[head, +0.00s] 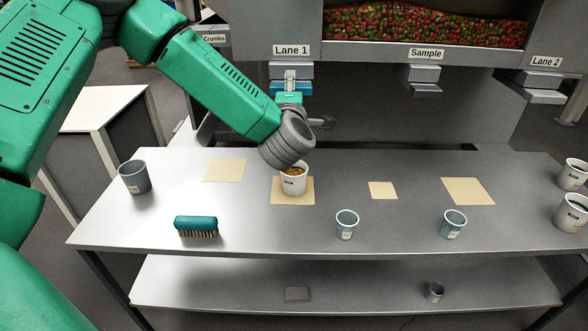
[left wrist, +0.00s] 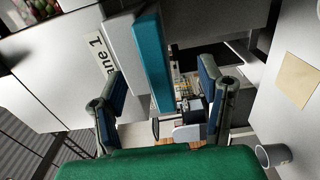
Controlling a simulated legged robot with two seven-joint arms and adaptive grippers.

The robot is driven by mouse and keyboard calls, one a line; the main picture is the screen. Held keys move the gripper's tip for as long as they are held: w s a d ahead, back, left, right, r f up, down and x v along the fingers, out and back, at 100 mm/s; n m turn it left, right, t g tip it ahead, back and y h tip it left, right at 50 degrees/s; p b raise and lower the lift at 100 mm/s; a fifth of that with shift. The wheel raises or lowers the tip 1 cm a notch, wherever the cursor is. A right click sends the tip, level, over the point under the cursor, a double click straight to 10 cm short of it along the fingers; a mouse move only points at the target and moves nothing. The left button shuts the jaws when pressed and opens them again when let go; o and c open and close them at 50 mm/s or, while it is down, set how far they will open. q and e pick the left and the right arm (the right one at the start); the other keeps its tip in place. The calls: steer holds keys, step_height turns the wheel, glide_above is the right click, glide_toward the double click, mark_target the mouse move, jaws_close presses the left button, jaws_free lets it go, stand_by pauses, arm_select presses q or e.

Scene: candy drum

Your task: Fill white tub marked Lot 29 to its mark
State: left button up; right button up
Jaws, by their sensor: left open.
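A white tub (head: 293,184) stands upright on a tan mat below the Lane 1 outlet, with colourful candy showing at its top. My wrist partly covers it; its label is too small to read and I cannot make out a fill mark. My left gripper (head: 303,112) is at the Lane 1 outlet, above and behind the tub. In the left wrist view the left gripper (left wrist: 162,75) is open, its fingers on either side of the teal Lane 1 handle (left wrist: 150,50). I cannot tell whether they touch it. My right gripper is out of view.
A grey cup (head: 134,178), a teal brush (head: 196,225) and two small cups (head: 346,226) (head: 453,225) stand on the table. Two white tubs (head: 573,176) (head: 571,213) are at the right edge. Other tan mats (head: 225,170) are bare. The Sample outlet (head: 424,75) is right of Lane 1.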

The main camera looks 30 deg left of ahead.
arm_select(q)
steer(key=v, duration=0.5)
steer(key=shift+s+d, duration=0.15)
steer(key=shift+s, duration=0.15)
